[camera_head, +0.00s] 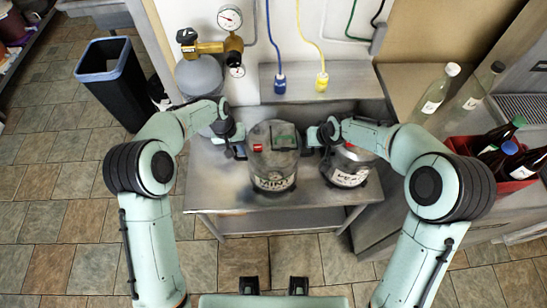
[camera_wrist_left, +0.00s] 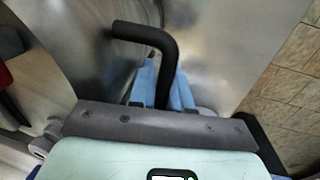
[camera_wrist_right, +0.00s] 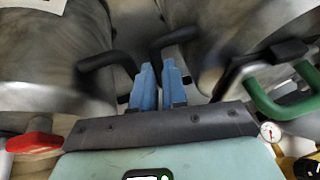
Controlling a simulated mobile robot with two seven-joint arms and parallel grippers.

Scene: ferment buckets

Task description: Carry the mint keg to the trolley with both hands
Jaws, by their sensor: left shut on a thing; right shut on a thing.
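The mint keg (camera_head: 278,165) is a steel keg labelled MINT with a green top handle and a red tag. It is upright over the steel bench (camera_head: 225,195); I cannot tell whether its base touches. My left gripper (camera_head: 240,145) is shut on the black side handle (camera_wrist_left: 145,32) at its left. My right gripper (camera_head: 314,138) is shut on the opposite black handle (camera_wrist_right: 175,40), between the two kegs. I cannot make out a trolley in these views.
A second steel keg (camera_head: 348,172) stands close at the right, and its black handle (camera_wrist_right: 100,61) is beside my right fingers. Bottles (camera_head: 438,88) and a red crate (camera_head: 520,165) are at the right. A black bin (camera_head: 120,95) stands at the left. Tiled floor is open at front left.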

